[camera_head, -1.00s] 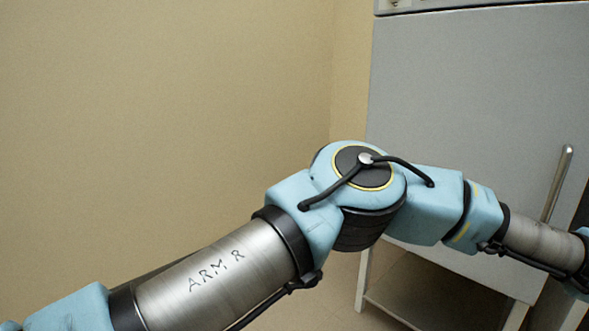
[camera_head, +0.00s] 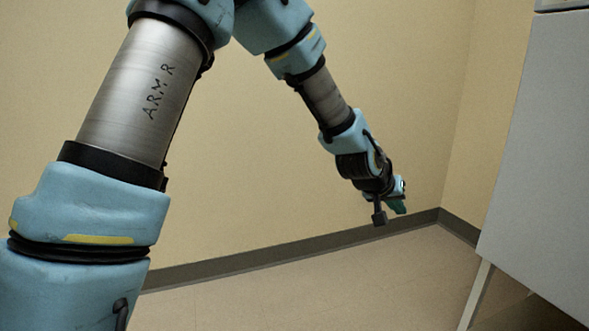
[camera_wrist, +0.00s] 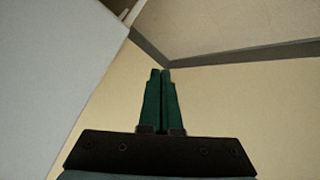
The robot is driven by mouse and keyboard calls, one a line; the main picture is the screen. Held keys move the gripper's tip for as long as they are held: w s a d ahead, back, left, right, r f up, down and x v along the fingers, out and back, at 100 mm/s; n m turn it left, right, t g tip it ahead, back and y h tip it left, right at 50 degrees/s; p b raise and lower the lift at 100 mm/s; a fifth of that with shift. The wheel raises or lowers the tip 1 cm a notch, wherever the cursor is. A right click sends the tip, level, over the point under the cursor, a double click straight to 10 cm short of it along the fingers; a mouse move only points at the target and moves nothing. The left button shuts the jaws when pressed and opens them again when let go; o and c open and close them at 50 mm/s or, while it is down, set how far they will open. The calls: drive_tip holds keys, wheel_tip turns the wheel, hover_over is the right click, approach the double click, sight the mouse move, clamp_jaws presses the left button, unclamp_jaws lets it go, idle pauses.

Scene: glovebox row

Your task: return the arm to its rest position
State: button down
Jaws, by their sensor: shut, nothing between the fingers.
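My arm (camera_head: 137,95), marked "ARM R", rises at the left of the head view, bends near the top edge and slopes down to the right. My gripper (camera_head: 400,208) hangs at its end, above the floor and in front of the beige wall. In the wrist view my gripper (camera_wrist: 160,72) shows two green fingers side by side, shut with nothing between them. No object touches it.
A grey cabinet (camera_head: 545,150) on pale legs stands at the right, apart from my gripper. It also shows in the wrist view (camera_wrist: 50,70). The beige wall (camera_head: 260,150) with a dark skirting runs behind my arm. The visible floor (camera_head: 330,290) is clear.

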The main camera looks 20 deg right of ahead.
drive_tip(key=w+a+f+n+t+y, duration=0.15)
drive_tip(key=w+a, duration=0.25)
drive_tip(key=a, duration=0.5)
drive_tip(key=w+a+g+y, duration=0.15)
drive_tip(key=w+a, duration=0.25)
drive_tip(key=a, duration=0.5)
drive_tip(key=a+n+y, duration=0.4)
drive_tip(key=a, duration=1.8)
drive_tip(key=s+a+n+g+y+p, duration=0.1)
drive_tip(key=s+a, duration=0.3)
drive_tip(key=a, duration=0.2)
drive_tip(key=s+a+n+y, duration=0.1)
drive_tip(key=s+a, duration=0.2)
drive_tip(key=a, duration=0.3)
wheel_tip(320, 180, up, 20)
drive_tip(key=p, duration=1.9)
drive_tip(key=shift+d+f, duration=0.15)
drive_tip(key=shift+d, duration=0.05)
